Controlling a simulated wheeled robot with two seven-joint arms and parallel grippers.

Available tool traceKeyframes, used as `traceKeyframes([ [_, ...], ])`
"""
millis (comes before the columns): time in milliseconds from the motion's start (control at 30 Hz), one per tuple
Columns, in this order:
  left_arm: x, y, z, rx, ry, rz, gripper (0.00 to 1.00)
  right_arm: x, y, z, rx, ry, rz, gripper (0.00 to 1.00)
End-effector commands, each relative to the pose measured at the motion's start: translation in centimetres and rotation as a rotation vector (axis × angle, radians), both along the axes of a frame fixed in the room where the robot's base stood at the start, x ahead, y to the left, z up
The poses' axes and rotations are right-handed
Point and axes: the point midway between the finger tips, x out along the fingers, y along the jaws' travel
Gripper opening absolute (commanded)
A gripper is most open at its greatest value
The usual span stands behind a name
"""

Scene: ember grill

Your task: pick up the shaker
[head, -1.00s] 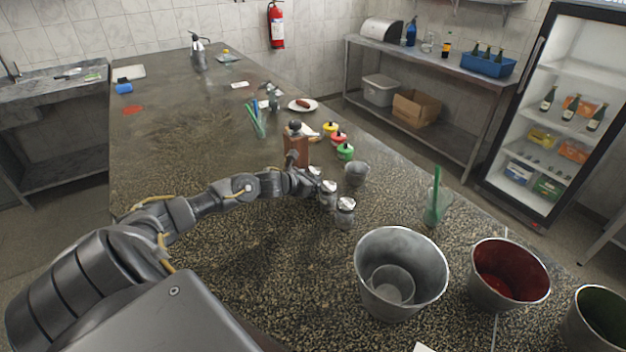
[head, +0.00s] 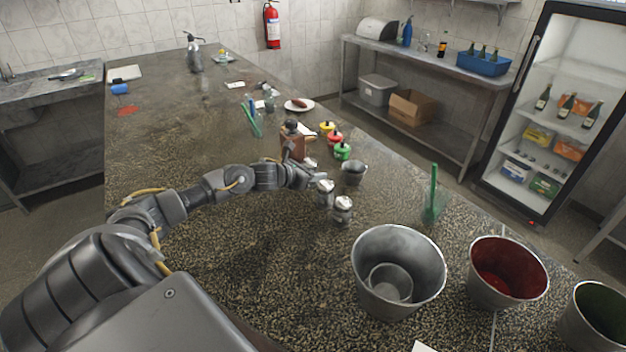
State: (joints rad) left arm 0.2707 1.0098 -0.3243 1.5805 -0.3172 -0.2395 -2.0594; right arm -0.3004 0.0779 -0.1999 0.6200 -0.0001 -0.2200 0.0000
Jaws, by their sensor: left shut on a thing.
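My left gripper (head: 311,177) reaches in from the left over the dark speckled counter. It is shut on a shaker (head: 310,163), a small one with a pale metallic top, mostly hidden behind the gripper and wrist. Two similar silver-topped shakers stand upright close by, one just right of the gripper (head: 325,191) and one nearer the camera (head: 343,209). My right gripper is out of view.
A brown wooden block-like holder (head: 292,146) stands just behind the gripper. A small metal cup (head: 354,172) and red (head: 335,138), yellow and green-topped containers are to the right. A large metal bucket (head: 398,246) stands in front.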

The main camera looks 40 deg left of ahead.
Motion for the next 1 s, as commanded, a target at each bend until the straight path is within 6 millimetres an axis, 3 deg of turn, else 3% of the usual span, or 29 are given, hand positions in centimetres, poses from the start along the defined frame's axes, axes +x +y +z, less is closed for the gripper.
traceKeyframes([
  [300,-5.1,0.5,5.9,0.011,0.002,-0.005,0.28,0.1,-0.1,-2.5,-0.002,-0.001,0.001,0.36],
  [500,-7.4,0.6,6.8,0.007,0.006,-0.005,0.28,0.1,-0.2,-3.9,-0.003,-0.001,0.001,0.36],
  [600,-8.2,1.0,7.9,0.004,0.009,0.003,0.28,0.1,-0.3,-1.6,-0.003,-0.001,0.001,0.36],
  [833,-9.7,0.9,8.7,0.002,0.007,-0.003,0.28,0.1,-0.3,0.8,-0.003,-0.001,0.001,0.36],
  [1000,-11.3,1.1,9.8,-0.001,0.006,-0.001,0.28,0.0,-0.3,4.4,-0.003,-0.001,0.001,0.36],
])
